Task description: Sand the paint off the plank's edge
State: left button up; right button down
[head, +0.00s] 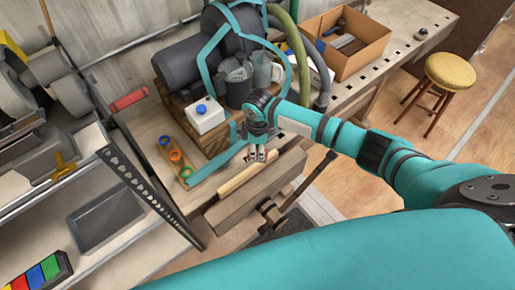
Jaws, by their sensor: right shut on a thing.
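A pale wooden plank (238,181) lies along the front of the workbench, at the wooden vise (235,205). Paint on its edge is too small to make out. My right gripper (257,154) comes in from the right and points down over the plank's far end. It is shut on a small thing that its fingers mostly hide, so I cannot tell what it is. I cannot tell whether that thing touches the plank. My left gripper is out of view.
A white box with a blue cap (204,114), colored rings on a wooden tray (165,142) and a dark machine (190,75) crowd the bench. Behind stands an open cardboard box (365,50). A yellow stool (450,71) stands on the floor at right. Shelves fill the left.

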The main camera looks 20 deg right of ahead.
jog(key=shift+w+d+r+p, duration=0.1)
jog(key=shift+d+r+p, duration=0.05)
jog(key=shift+r+p, duration=0.7)
jog(key=shift+r, duration=0.55)
jog(key=shift+f, duration=0.15)
